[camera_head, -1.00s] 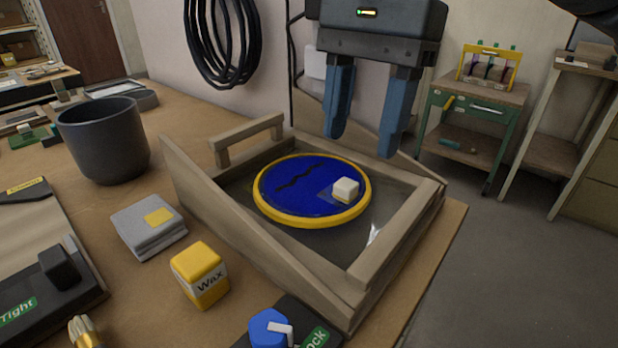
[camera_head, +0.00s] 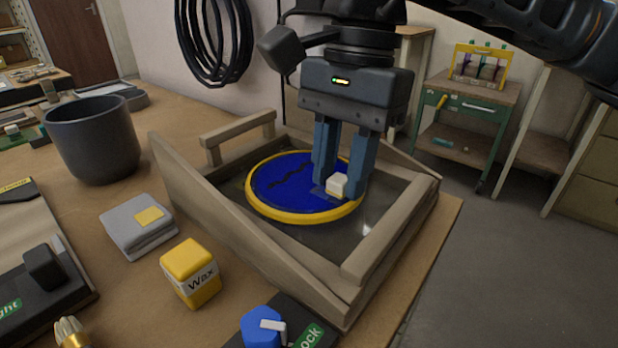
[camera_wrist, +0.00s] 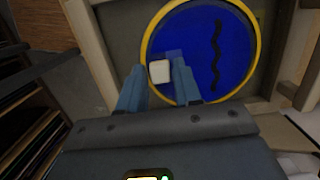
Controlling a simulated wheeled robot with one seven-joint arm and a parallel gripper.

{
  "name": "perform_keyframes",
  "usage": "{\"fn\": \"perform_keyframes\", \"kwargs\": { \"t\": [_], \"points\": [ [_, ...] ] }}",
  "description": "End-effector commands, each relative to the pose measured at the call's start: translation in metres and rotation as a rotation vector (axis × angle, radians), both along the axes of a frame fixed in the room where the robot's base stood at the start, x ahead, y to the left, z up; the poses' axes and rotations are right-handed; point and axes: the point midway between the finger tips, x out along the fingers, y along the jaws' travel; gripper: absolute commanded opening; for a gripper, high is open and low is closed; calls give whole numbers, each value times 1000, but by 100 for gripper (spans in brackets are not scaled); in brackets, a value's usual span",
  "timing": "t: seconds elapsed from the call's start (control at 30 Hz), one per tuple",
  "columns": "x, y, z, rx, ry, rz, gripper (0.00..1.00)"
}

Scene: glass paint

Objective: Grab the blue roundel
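The blue roundel (camera_head: 283,186) is a round blue disc with a yellow rim and a dark wavy line. It lies inside the wooden frame tray (camera_head: 389,238). A small cream block (camera_head: 337,185) stands on its right part. My gripper (camera_head: 338,190) points down over the roundel, its two blue fingers on either side of the block. In the wrist view the roundel (camera_wrist: 232,62) fills the upper right, and the block (camera_wrist: 159,71) shows between the fingertips. The fingers look apart, with a gap beside the block; contact with it is not clear.
A dark pot (camera_head: 93,140), a grey folded cloth (camera_head: 138,226) and a yellow wax block (camera_head: 190,272) stand left of the tray. A blue knob (camera_head: 262,328) is in front. The tray's raised wooden sides and handle (camera_head: 240,132) surround the roundel.

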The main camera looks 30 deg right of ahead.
Motion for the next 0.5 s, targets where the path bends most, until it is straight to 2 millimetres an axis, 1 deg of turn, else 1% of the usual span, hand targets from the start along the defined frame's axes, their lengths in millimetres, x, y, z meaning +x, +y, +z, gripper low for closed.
{"fn": "perform_keyframes", "kwargs": {
  "t": [0.03, 0.33, 0.5],
  "points": [
    [0, 0, 0, 0, 0, 0, 28],
    [0, 0, 0, 0, 0, 0, 0],
    [0, 0, 0, 0, 0, 0, 0]
  ]
}}
